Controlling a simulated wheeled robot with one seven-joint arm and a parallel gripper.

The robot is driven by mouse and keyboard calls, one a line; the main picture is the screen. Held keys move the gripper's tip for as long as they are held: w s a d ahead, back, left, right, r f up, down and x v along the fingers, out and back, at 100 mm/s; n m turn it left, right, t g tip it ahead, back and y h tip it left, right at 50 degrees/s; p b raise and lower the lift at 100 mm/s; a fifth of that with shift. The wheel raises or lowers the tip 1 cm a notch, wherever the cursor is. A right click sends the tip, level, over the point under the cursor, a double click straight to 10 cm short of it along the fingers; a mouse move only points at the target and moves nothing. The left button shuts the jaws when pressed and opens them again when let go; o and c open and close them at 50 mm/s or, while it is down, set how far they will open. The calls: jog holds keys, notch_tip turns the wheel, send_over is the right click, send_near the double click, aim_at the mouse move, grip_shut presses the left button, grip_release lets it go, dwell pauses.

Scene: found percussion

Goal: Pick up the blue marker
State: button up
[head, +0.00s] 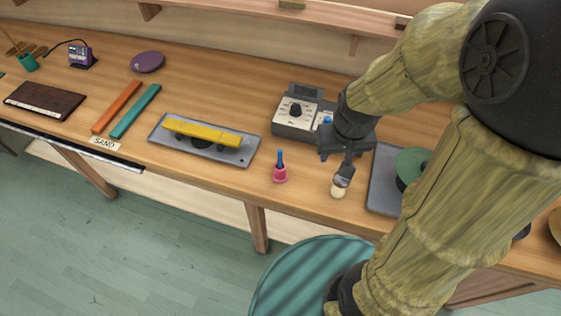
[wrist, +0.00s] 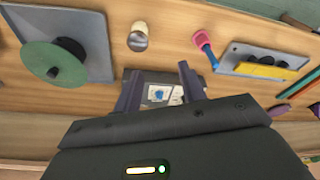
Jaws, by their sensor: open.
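A slim blue upright piece (head: 280,158), the only marker-like blue thing I see, stands in a small pink base (head: 280,175) near the bench's front edge. I cannot tell if the two are one object. In the wrist view the blue piece (wrist: 212,58) and pink base (wrist: 201,38) lie up and right of the fingers. My gripper (head: 338,158) is open and empty, to the right of the blue piece in the head view and apart from it. In the wrist view my gripper (wrist: 158,88) has both fingers spread, with a grey device behind them.
The grey device (head: 297,112) with knobs stands behind. A small cream-and-grey object (head: 339,190) is just below my gripper. A grey tray with a yellow bar (head: 208,134) lies left, and a grey plate with a green disc (wrist: 52,62) on the other side. Bare wood surrounds the pink base.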

jog(key=w+a+n+g, duration=0.1)
jog(key=w+a+n, duration=0.2)
jog(key=w+a, duration=0.4)
jog(key=n+g+b, duration=0.1)
send_over(279, 151)
jog(key=shift+w+f, duration=0.1)
jog(key=shift+f, duration=0.15)
notch_tip(279, 151, down, 12)
jog(key=shift+f+p, duration=0.15)
jog(key=shift+p, duration=1.05)
jog(key=shift+w+d+f+p, duration=0.1)
jog(key=shift+f+p, duration=0.45)
jog(key=shift+f, duration=0.75)
jog(key=shift+w+f+p, duration=0.1)
jog(key=shift+f+p, duration=0.45)
jog(key=shift+f, duration=0.75)
jog(key=shift+s, duration=0.1)
